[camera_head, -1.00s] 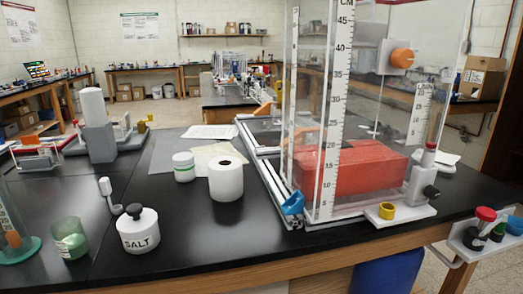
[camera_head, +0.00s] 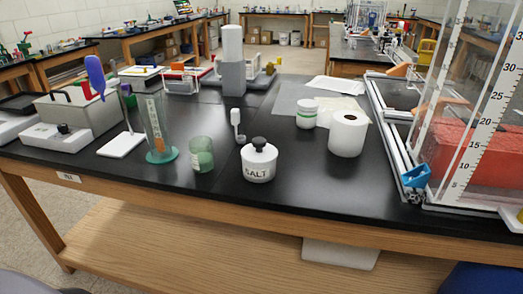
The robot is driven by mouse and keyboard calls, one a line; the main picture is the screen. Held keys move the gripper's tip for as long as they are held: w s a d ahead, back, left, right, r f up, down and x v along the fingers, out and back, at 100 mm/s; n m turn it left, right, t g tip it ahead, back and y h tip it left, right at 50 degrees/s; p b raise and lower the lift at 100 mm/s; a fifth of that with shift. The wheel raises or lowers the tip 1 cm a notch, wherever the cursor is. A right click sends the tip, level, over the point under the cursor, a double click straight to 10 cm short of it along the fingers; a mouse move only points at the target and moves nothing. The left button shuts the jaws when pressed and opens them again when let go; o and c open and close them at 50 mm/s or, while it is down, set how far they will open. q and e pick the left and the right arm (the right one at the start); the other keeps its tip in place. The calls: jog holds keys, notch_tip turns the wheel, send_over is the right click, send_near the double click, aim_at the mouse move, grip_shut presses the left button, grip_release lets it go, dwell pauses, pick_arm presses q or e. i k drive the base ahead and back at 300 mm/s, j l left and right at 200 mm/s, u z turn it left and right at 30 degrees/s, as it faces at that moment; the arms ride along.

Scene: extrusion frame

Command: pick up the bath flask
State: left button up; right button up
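I cannot pick out a bath flask with certainty. A grey box-shaped apparatus (camera_head: 82,115) with a black handle stands at the left end of the black bench and may be a bath; its inside is hidden. A clear graduated cylinder (camera_head: 156,128) with an orange item inside stands on a green base to its right. A small greenish glass beaker (camera_head: 201,154) stands beside the cylinder. Neither gripper shows in the head view.
A white salt jar (camera_head: 259,162), a white roll (camera_head: 347,135) and a white lidded jar (camera_head: 306,114) stand mid-bench. A purple item on a white stand (camera_head: 122,145) is near the grey box. A large clear tank (camera_head: 470,140) is at right. The front left bench edge is clear.

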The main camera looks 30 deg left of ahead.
aim_at(202, 155)
jog(key=u, duration=1.25)
